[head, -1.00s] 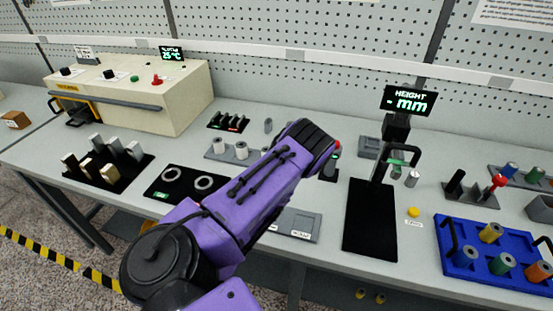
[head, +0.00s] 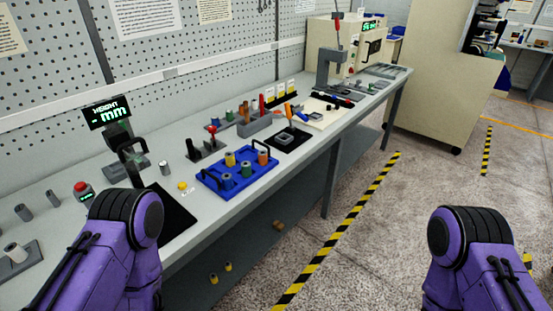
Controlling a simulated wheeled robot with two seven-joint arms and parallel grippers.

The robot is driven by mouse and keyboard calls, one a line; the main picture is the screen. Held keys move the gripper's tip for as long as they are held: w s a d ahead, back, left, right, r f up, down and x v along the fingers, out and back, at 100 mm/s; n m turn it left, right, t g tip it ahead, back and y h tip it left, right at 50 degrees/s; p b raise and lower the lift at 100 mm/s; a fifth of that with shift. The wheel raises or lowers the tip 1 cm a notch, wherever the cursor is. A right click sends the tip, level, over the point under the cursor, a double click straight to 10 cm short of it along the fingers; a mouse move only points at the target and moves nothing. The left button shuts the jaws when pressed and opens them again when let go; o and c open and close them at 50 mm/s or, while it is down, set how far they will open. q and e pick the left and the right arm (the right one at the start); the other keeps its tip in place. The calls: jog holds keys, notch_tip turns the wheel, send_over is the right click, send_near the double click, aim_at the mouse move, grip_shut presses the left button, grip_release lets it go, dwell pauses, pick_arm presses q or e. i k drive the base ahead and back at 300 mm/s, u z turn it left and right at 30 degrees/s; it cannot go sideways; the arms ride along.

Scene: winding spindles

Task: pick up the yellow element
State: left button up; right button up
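A yellow cylinder (head: 230,159) stands in the blue tray (head: 212,183) on the workbench, with green and orange cylinders in the same tray. A small yellow button-like disc (head: 182,185) sits on the bench just left of the tray. Small yellow pieces (head: 227,267) also lie on the lower shelf. Which of these is the yellow element I cannot tell. My purple arm links show at the lower left and lower right. Neither gripper is in view, and neither arm link touches the tray.
A beige cabinet (head: 437,80) stands far right. Floor before the bench is open.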

aim_at(229, 157)
jog(key=z, duration=1.5)
jog(key=i, duration=1.4)
jog(key=u, duration=1.75)
